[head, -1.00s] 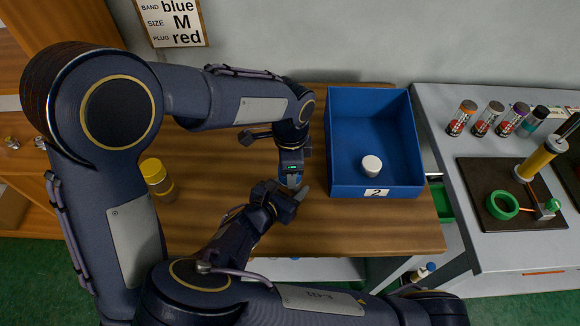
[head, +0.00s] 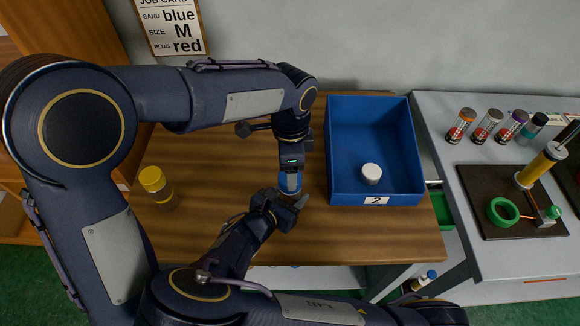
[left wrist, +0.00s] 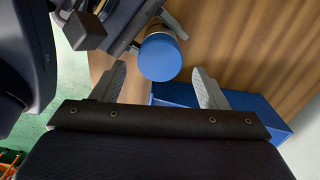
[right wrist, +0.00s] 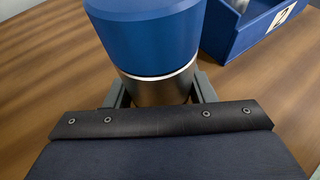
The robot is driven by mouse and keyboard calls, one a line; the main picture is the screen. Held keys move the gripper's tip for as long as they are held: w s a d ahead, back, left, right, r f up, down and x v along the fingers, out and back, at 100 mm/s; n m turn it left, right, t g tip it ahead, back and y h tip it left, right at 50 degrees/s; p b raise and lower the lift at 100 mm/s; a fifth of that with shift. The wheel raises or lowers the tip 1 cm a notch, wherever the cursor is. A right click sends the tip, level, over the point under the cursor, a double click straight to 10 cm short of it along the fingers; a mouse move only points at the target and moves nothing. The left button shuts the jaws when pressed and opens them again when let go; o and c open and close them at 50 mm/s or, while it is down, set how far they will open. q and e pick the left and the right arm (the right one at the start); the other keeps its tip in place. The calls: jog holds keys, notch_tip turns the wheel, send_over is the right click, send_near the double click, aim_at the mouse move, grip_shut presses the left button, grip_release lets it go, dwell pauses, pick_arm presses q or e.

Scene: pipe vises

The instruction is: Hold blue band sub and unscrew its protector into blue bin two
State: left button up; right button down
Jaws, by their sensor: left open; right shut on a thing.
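The blue band sub shows in the right wrist view as a silver metal body (right wrist: 158,88) with a wide blue protector (right wrist: 150,35) on top. My right gripper (right wrist: 160,95) is shut around the silver body. In the head view the blue protector (head: 290,183) shows between the two hands, partly hidden by fingers. My left gripper (head: 290,186) is open just above it. In the left wrist view the blue protector (left wrist: 160,58) lies beyond the open left fingers (left wrist: 163,85). Blue bin two (head: 376,201), labelled 2, stands just right of the hands with a white cap (head: 371,174) inside.
A yellow-capped jar (head: 156,186) stands on the wooden table at left. On the grey bench at right are several capped cylinders (head: 487,127), a dark mat (head: 475,185), a green ring (head: 502,211) and a yellow cylinder (head: 540,165). A job card (head: 172,25) hangs behind.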

aim_at(282, 176)
pick_arm(q)
jog(key=shift+s+d+f+m, duration=0.1)
jog(key=shift+s+f+m, duration=0.1)
jog(key=shift+m, duration=0.5)
jog(key=m, duration=0.3)
jog(key=shift+s+d+r+g, duration=0.15)
jog(key=shift+s+g, duration=0.1)
jog(key=shift+g, duration=0.15)
jog(key=r+m, duration=0.1)
jog(key=m, duration=0.1)
jog(key=shift+w+r+m, duration=0.1)
jog(key=shift+m, duration=0.3)
jog(key=m, duration=0.1)
jog(key=r, duration=0.1)
jog(key=r+m, duration=0.1)
jog(key=shift+w+a+m+t, duration=0.3)
jog(key=shift+w+t, duration=0.1)
jog(key=shift+f, duration=3.85)
